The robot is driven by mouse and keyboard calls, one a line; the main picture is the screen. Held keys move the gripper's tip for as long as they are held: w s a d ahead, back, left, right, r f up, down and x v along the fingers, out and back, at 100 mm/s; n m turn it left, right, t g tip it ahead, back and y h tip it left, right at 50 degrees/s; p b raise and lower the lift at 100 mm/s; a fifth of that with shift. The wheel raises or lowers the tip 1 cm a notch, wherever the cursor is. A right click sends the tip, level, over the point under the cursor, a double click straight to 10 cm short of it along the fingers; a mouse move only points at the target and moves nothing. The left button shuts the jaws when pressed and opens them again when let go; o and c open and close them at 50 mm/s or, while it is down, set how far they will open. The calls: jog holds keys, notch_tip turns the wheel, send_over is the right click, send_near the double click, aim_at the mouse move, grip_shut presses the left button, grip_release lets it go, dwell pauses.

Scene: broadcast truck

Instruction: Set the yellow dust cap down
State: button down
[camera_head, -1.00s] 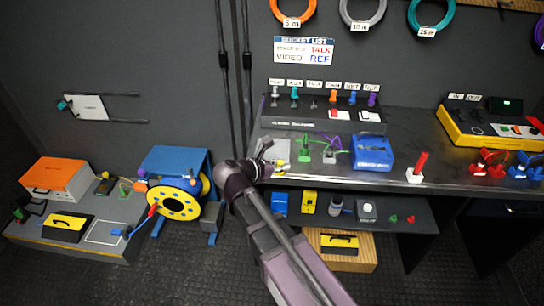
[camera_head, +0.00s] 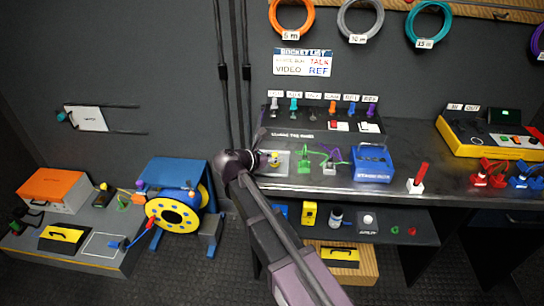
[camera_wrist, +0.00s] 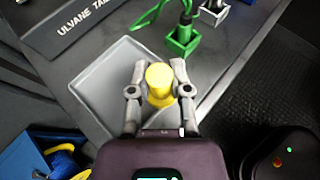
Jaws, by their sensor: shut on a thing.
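The yellow dust cap (camera_wrist: 159,82) is a short yellow cylinder between the two fingers of my gripper (camera_wrist: 158,80) in the wrist view. The fingers are shut on its sides. Below it in that view is a shallow grey tray (camera_wrist: 95,82) on the counter; I cannot tell whether the cap touches the tray. In the head view my gripper (camera_head: 265,158) is at the left end of the counter, over the tray (camera_head: 281,170), and the cap (camera_head: 275,159) shows as a small yellow spot beside it.
A green holder (camera_wrist: 183,42) with a green cable stands just beyond the tray. A blue open box (camera_head: 372,165) is further right on the counter. A dark labelled panel (camera_wrist: 80,25) lies behind the tray. The blue reel stand (camera_head: 172,172) is at the left.

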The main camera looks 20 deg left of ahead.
jog(key=w+a, duration=0.1)
jog(key=w, duration=0.1)
jog(key=w+a, duration=0.1)
jog(key=w, duration=0.2)
jog(key=shift+w+a+f, duration=0.3)
jog(key=shift+a+f, duration=0.05)
jog(key=shift+a, duration=0.05)
jog(key=shift+f+b, duration=1.75)
jog(key=shift+b, duration=0.25)
jog(key=shift+f, duration=0.15)
jog(key=c, duration=0.6)
grip_release()
